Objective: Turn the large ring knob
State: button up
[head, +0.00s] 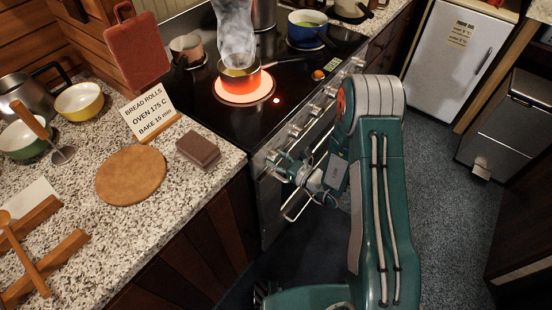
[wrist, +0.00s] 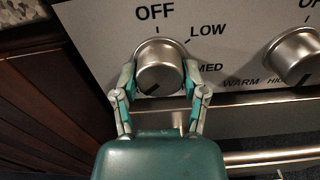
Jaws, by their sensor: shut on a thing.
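In the wrist view a round silver knob (wrist: 160,62) sits on the pale stove panel, with OFF above it, LOW at its upper right and MED at its right. A dark mark on its face points to the lower left. My gripper (wrist: 160,80) is shut on this knob, with one finger on its left side and one on its right. In the head view my gripper (head: 287,168) is at the near end of the knob row, and hides most of the held knob. A large ring (head: 244,87) glows orange-red on the stove under a steaming pot (head: 238,75).
A second knob (wrist: 296,58) is at the right in the wrist view, with a metal oven handle (wrist: 270,158) below. A blue pot (head: 307,28) stands farther back on the stove. The speckled counter (head: 90,240) is at left; carpet is open at right.

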jog(key=n, duration=0.5)
jog(key=shift+w, duration=0.1)
jog(key=shift+n, duration=2.3)
jog(key=o, duration=1.2)
jog(key=shift+c, duration=0.2)
jog(key=v, duration=1.2)
jog(key=shift+a, duration=0.1)
